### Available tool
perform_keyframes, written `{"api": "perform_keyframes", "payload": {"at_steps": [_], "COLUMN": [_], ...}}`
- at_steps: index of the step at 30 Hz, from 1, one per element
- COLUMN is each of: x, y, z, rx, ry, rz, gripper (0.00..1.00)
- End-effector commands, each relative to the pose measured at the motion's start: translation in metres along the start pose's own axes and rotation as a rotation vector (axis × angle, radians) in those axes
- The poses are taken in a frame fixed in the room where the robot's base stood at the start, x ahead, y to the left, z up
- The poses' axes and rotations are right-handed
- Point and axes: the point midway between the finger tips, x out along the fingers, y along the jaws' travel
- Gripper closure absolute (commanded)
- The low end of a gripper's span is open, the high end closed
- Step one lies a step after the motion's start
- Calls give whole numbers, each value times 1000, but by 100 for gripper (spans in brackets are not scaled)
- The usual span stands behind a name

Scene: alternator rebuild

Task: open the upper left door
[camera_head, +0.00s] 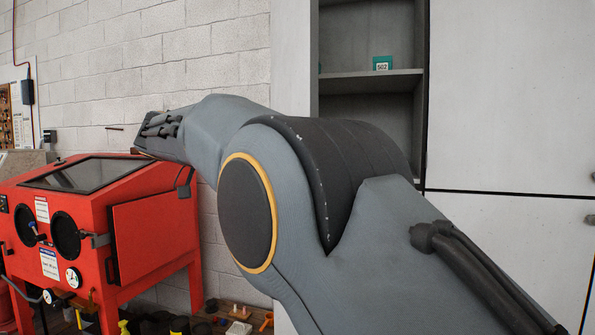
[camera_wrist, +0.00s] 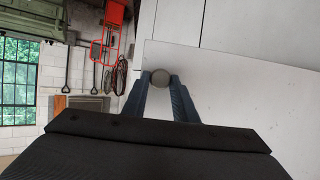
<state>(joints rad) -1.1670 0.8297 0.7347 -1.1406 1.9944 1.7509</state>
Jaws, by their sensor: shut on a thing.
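In the head view a tall light grey cabinet stands open at its upper left compartment (camera_head: 368,120), and its shelves show. A pale upright panel (camera_head: 291,55) stands at the left of the opening; I cannot tell whether it is the door or the cabinet's side. In the wrist view my gripper (camera_wrist: 160,85) is shut on a round grey knob (camera_wrist: 160,77) near the edge of a pale door panel (camera_wrist: 240,100). My arm crosses the head view and hides the lower part of the compartment; the gripper itself is not seen there.
A small green box labelled 502 (camera_head: 382,63) sits on the shelf (camera_head: 370,82). The right upper door (camera_head: 510,90) and lower door (camera_head: 500,235) look shut. A red blasting cabinet (camera_head: 150,235) stands at left, with small items (camera_head: 235,313) on the floor beside it.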

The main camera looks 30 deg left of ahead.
Motion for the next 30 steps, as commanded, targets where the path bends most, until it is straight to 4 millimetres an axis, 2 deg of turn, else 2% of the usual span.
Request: {"api": "perform_keyframes", "payload": {"at_steps": [18, 19, 21, 30], "x": [-2, -2, -2, -3], "y": [-2, -2, -2, -2], "z": [2, 2, 2, 2], "rx": [5, 5, 5, 6], "ry": [0, 0, 0, 0], "rz": [16, 16, 16, 14], "gripper": [100, 70, 58, 57]}}
